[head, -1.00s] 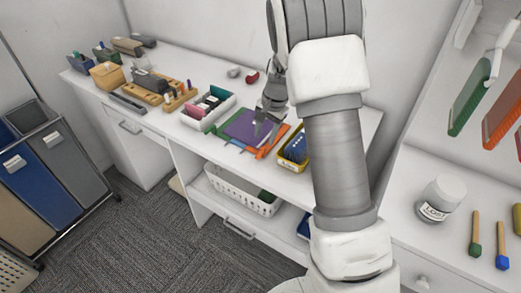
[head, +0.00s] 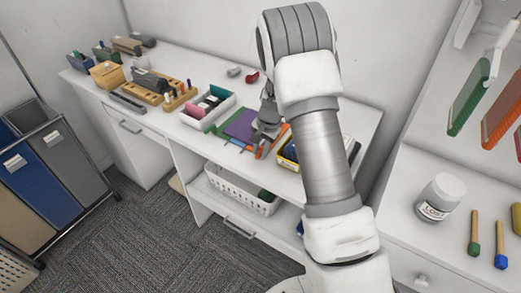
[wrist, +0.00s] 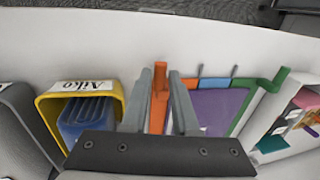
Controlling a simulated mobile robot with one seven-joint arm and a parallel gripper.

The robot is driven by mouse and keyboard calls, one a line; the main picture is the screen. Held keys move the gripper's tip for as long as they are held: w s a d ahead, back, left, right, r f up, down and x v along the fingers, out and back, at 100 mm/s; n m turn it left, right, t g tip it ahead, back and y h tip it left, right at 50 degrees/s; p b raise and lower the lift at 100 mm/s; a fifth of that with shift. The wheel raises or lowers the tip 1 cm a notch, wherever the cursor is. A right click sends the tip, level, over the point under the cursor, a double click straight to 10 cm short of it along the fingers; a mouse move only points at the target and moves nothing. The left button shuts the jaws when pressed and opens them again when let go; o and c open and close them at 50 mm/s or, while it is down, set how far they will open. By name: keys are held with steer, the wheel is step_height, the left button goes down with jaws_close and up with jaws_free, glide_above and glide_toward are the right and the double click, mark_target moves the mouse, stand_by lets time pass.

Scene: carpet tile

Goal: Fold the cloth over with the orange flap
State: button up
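The purple cloth (head: 238,124) lies flat on the folding board on the white desk; it also shows in the wrist view (wrist: 213,108). The board's orange flap (wrist: 158,100) is a narrow strip with an upright tab along the cloth's left side in the wrist view. A blue flap (wrist: 215,84) and a green flap (wrist: 248,98) border the other sides. My gripper (wrist: 160,75) is open, one finger on each side of the orange strip. Whether a finger touches it, I cannot tell. In the head view my gripper (head: 262,140) is low over the board and hides part of the orange.
A yellow bin (wrist: 47,112) labelled "Aiko" with blue contents stands close on one side of the board. A white tray with coloured compartments (head: 208,110) stands on the other side. A white basket (head: 238,192) sits on the shelf below.

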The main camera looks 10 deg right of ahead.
jaws_close()
stand_by(1.1)
